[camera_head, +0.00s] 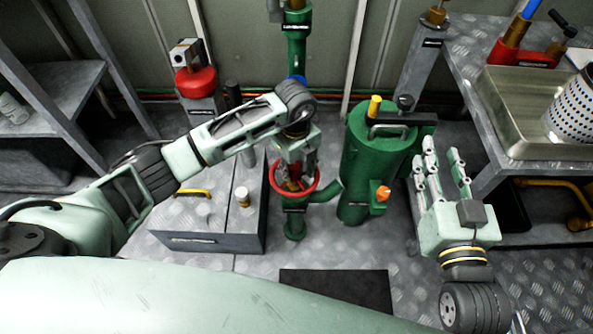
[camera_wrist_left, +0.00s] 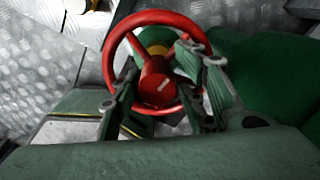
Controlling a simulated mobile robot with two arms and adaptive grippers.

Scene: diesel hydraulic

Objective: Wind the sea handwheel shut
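The red handwheel (camera_head: 313,178) sits on a green pipe fitting low in the middle of the head view. In the left wrist view the handwheel (camera_wrist_left: 156,20) faces the camera, with a red hub and spokes. My left gripper (camera_head: 296,168) is above the wheel, pointing down at it. In the left wrist view its fingers (camera_wrist_left: 160,85) are spread apart on both sides of the hub, inside or over the rim. Whether they touch the wheel I cannot tell. My right gripper (camera_head: 441,160) is at the right, fingers apart, empty and away from the wheel.
A green cylinder (camera_head: 366,165) with a yellow cap and an orange knob stands just right of the wheel. A grey checkered box (camera_head: 205,243) is on the left. A bench (camera_head: 462,70) with a metal tray (camera_head: 500,135) is at the right. A dark mat (camera_head: 335,288) lies in front.

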